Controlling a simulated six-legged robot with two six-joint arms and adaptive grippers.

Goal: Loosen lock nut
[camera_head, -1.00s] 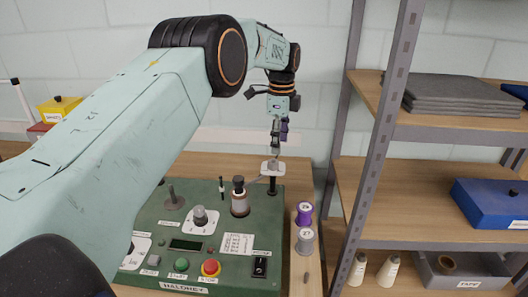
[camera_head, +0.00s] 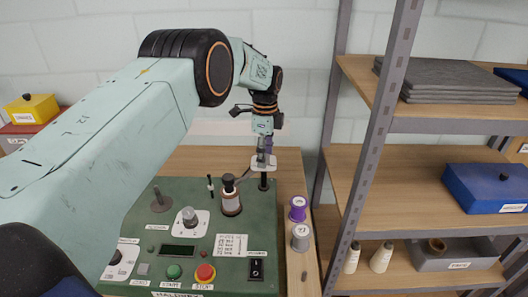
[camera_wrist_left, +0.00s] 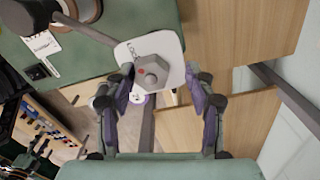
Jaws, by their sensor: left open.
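The lock nut (camera_wrist_left: 152,75) is a grey hexagonal nut with a round stud in its middle, on a white plate (camera_wrist_left: 172,45) with a red mark. In the head view the white plate (camera_head: 288,161) tops a black post at the back right of the green machine (camera_head: 240,218). My left gripper (camera_wrist_left: 160,76) is open, its two purple-grey fingers on either side of the nut in the wrist view. I cannot tell whether they touch it. In the head view the left gripper (camera_head: 264,158) points down over the plate and largely hides the nut. My right gripper is not in view.
A bobbin-like spool on the machine (camera_head: 231,200) stands left of the post. A purple spool (camera_head: 298,208) and a grey spool (camera_head: 301,237) stand on the wooden strip to the right. A metal shelf upright (camera_head: 375,140) rises further right.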

